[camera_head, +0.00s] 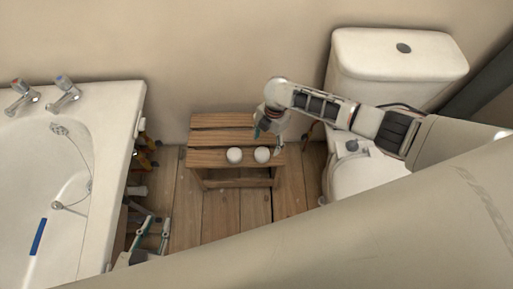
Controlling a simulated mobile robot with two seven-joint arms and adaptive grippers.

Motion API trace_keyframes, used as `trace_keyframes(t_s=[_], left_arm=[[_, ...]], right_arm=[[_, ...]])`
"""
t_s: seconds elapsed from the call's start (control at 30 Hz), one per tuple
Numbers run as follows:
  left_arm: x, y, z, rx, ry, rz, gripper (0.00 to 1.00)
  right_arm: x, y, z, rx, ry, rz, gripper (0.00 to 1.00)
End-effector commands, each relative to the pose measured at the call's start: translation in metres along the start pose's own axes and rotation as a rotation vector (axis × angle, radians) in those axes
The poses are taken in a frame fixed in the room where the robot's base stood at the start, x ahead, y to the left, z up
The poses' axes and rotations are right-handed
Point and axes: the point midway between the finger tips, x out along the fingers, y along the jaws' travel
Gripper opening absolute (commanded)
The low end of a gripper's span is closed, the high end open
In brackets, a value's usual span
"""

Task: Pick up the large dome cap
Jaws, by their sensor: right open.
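Two white round dome caps sit side by side on the front of a wooden step stool: a left one (234,155) and a right one (262,154). They look nearly the same size, so I cannot tell which is the large one. My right gripper (268,138) is open and empty, above the stool's right end, just behind and above the right cap. Its fingers point down, and I cannot tell whether they touch anything. My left gripper (156,227) is low beside the bathtub, away from the caps. Its fingers are apart with nothing between them.
The wooden step stool (208,138) stands against the wall on a plank floor (220,215). A white toilet (385,60) is on the right. The floor before the stool is clear.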

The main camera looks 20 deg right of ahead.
Motion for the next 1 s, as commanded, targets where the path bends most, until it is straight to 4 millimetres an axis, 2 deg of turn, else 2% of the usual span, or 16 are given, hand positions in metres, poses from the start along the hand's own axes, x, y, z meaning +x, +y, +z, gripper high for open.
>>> trace_keyframes(t_s=[0.13,0.37,0.53,0.63,0.9,0.93,1.0], left_arm=[[0.001,0.006,0.008,-0.006,-0.011,0.01,0.26],[0.001,0.01,0.007,-0.011,-0.009,0.017,0.26],[0.006,0.013,0.012,-0.016,-0.01,0.022,0.26],[0.007,0.011,0.006,-0.014,0.003,0.023,0.26],[0.006,0.009,-0.008,-0.009,0.026,0.022,0.26],[0.006,0.009,-0.008,-0.009,0.026,0.022,0.26],[0.006,0.009,-0.007,-0.009,0.025,0.022,0.26]], right_arm=[[0.021,-0.002,-0.001,0.001,0.004,-0.008,0.61],[0.037,0.001,-0.003,0.0,0.003,-0.005,0.61],[0.065,0.004,-0.007,0.001,0.007,-0.011,0.61],[0.077,0.004,-0.005,0.002,0.004,-0.01,0.61],[0.075,0.009,-0.004,0.002,0.0,0.001,0.61],[0.075,0.009,-0.004,0.001,0.0,0.001,0.58],[0.075,0.008,-0.004,0.001,0.0,0.001,0.4]])
